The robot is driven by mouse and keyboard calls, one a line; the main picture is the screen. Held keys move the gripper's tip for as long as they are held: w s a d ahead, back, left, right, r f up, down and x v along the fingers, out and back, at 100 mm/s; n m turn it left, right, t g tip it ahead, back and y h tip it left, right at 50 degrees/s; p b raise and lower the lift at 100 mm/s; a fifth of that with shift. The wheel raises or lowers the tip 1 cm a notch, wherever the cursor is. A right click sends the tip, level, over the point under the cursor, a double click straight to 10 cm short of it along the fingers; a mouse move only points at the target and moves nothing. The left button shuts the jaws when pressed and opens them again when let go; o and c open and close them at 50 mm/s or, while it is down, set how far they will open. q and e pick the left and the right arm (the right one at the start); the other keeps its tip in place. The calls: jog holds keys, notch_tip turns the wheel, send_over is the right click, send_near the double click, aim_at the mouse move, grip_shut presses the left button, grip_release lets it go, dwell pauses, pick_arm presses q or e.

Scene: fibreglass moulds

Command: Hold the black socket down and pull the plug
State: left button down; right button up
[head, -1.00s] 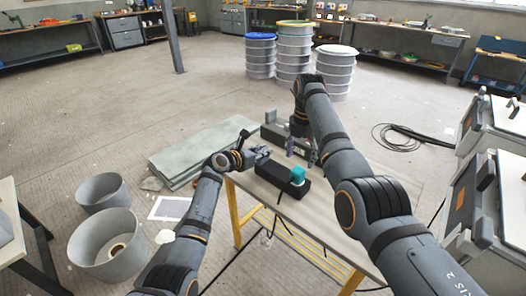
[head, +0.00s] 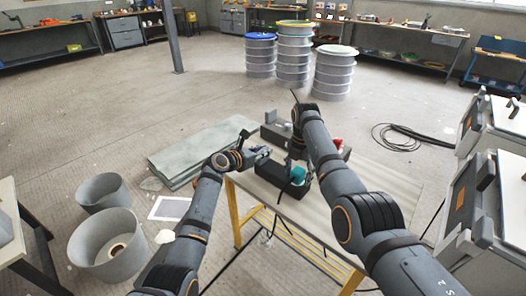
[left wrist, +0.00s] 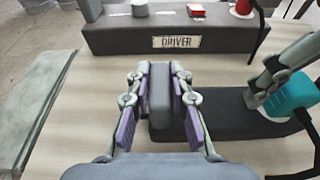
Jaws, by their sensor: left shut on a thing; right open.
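The black socket (head: 268,172) is a long dark block on the table, with a raised grey piece (left wrist: 159,95) at its left end in the left wrist view. My left gripper (left wrist: 160,108) is shut on that raised piece, with a purple pad on each side. The teal plug (left wrist: 288,94) sits at the socket's right end, with a black cable running off it. It also shows in the head view (head: 298,175). My right gripper (head: 291,168) is open at the plug, and one finger covers part of it. I cannot tell whether it touches the plug.
A dark box (left wrist: 110,36) marked DRIVER stands behind the socket, with a red button on top. The wooden table (head: 372,190) is bare at the right. Green-grey sheets (head: 190,155) lie on the floor left of it. My right arm partly hides the table.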

aim_at(299, 170)
dwell(0.7)
grip_shut()
jog(key=shift+r, duration=0.1)
jog(key=shift+r, duration=2.9)
jog(key=shift+r, duration=0.15)
jog(key=shift+r, duration=2.35)
